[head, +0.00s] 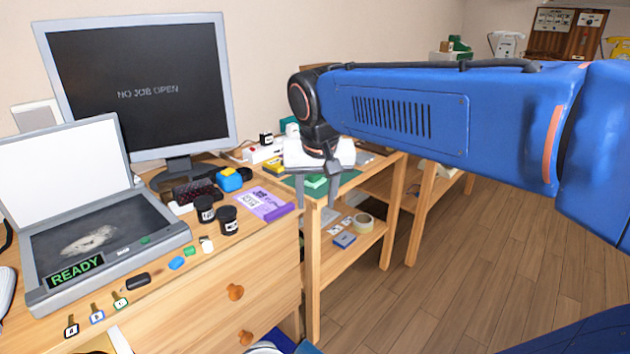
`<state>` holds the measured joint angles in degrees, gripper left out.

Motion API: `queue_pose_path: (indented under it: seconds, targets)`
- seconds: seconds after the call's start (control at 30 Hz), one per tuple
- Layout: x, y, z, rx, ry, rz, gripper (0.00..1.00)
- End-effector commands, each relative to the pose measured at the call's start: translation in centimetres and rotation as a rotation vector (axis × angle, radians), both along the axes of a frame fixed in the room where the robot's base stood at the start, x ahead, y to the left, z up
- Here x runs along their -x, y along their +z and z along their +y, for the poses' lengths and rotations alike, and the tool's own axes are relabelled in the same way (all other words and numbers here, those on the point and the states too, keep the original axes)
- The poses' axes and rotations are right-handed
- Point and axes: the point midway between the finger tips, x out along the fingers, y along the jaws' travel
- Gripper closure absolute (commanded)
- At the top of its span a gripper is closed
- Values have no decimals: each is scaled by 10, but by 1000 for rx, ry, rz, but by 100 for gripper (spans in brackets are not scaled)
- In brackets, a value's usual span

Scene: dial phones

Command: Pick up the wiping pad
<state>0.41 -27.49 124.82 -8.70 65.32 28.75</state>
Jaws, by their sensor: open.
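My gripper (317,203) points down over the right end of the desk, at a green mat. Its two grey fingers are apart. A small pale green-and-white block (315,182) shows between the fingers, and I see no clear contact with it. It may be the wiping pad, but it is too small and partly covered to be sure. The gripper's white body hides what lies just behind it. A blue block with yellow (230,181) lies farther left, in front of the monitor.
A monitor (140,85) and an open scanner-like device (100,235) stand at the left. Two black jars (228,220) and a purple card (262,203) lie left of my gripper. A lower shelf (335,258) holds a tape roll (364,222). Wooden floor is clear at right.

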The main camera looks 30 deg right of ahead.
Motion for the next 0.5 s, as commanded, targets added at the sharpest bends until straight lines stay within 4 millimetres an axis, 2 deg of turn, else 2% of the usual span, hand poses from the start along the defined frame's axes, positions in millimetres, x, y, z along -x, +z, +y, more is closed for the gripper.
queue_pose_path:
  seconds: [0.03,0.2,0.5]
  targets:
    - [-13,8,-4,2,-37,5,58]
    - [-52,32,-16,5,-183,12,58]
    - [-123,68,-39,23,-448,5,58]
